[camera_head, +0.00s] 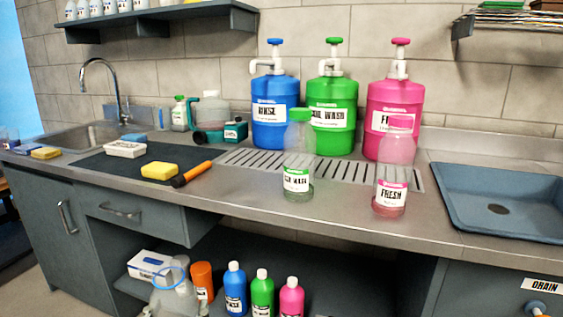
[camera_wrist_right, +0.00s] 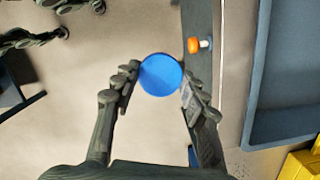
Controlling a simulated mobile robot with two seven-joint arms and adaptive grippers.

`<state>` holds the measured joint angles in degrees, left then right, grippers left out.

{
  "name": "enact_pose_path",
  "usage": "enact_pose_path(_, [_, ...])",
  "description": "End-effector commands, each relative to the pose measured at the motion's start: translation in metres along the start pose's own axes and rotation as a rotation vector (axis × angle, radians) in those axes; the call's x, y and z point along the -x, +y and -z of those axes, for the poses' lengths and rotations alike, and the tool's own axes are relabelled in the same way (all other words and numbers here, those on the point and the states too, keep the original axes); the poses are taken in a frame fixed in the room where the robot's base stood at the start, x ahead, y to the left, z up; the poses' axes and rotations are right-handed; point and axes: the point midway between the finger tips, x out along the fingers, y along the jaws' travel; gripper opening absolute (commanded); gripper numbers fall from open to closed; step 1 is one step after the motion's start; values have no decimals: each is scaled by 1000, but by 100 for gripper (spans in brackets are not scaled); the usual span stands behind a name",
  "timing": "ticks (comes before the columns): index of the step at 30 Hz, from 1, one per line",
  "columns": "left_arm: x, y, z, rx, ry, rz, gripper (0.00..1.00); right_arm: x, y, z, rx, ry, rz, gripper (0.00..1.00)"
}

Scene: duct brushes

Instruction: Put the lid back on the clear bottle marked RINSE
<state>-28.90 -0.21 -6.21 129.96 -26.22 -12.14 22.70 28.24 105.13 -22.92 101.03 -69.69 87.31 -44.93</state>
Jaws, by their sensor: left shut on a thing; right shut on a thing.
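The blue lid (camera_wrist_right: 161,75) is between the fingertips of my right gripper (camera_wrist_right: 158,88), which is shut on it. Its flat round face shows in the right wrist view, over the floor. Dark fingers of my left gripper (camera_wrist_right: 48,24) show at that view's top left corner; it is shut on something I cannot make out. Neither gripper shows clearly in the head view. I cannot make out a clear bottle marked RINSE. Two clear bottles stand upright on the counter: one with a green lid and WASH label (camera_head: 297,180), one with a pink lid marked FRESH (camera_head: 391,192).
Blue RINSE (camera_head: 272,113), green (camera_head: 333,118) and pink (camera_head: 393,108) pump jugs stand behind a drain grate. A yellow sponge (camera_head: 160,171) and orange-handled tool (camera_head: 192,174) lie left. A blue-grey tray (camera_head: 498,208) is at right.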

Motion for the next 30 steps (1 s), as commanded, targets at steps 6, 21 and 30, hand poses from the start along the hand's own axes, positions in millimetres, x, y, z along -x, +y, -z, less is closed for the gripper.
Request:
enact_pose_path(6, [0, 0, 1, 0, 2, 0, 13, -26, 6, -6, 116, 2, -22, 33])
enact_pose_path(21, [0, 0, 1, 0, 2, 0, 13, -102, 32, -58, 578, -11, -87, 33])
enact_pose_path(30, [0, 0, 1, 0, 2, 0, 13, -164, 80, -160, 1285, -5, -186, 33])
